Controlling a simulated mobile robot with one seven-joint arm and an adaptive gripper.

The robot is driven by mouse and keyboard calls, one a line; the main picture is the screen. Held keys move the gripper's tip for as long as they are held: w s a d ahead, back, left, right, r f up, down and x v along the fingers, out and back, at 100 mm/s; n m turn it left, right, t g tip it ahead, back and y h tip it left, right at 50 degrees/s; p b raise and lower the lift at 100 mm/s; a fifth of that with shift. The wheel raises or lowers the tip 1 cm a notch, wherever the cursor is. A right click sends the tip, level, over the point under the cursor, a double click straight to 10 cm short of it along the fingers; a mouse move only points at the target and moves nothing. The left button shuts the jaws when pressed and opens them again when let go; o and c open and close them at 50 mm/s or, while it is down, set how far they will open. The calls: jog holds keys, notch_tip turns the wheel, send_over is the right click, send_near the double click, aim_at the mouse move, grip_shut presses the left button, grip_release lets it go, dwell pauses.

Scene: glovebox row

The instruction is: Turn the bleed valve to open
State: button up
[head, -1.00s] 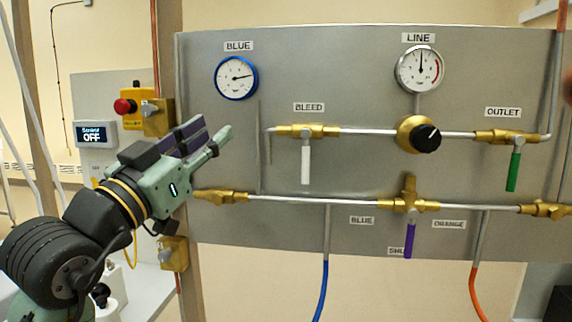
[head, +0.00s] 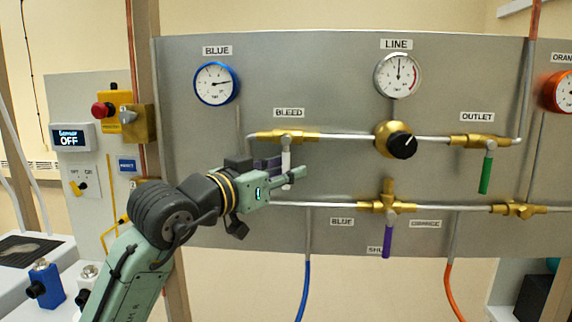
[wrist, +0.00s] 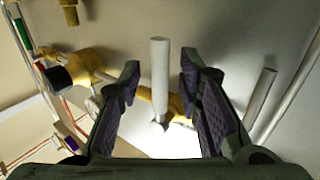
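The bleed valve has a brass body (head: 288,137) under the BLEED label and a white lever handle (head: 287,160) that hangs straight down. My gripper (head: 290,172) is at the handle in the head view and partly covers it. In the wrist view the white handle (wrist: 160,65) stands between the two finger pads, with a gap on each side. My gripper (wrist: 160,85) is open, and neither finger visibly touches the handle. The brass body shows behind it in the wrist view (wrist: 172,104).
The LINE gauge (head: 398,76) and a brass regulator with a black knob (head: 402,144) are to the right. The green outlet handle (head: 486,173) and purple handle (head: 387,240) hang down. A lower pipe (head: 330,205) runs just below my gripper. A red button (head: 102,110) is at left.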

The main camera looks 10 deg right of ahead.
jog(key=shift+w+d, duration=0.2)
jog(key=shift+d, duration=0.05)
jog(key=shift+c, duration=0.3)
grip_shut()
dwell(0.5)
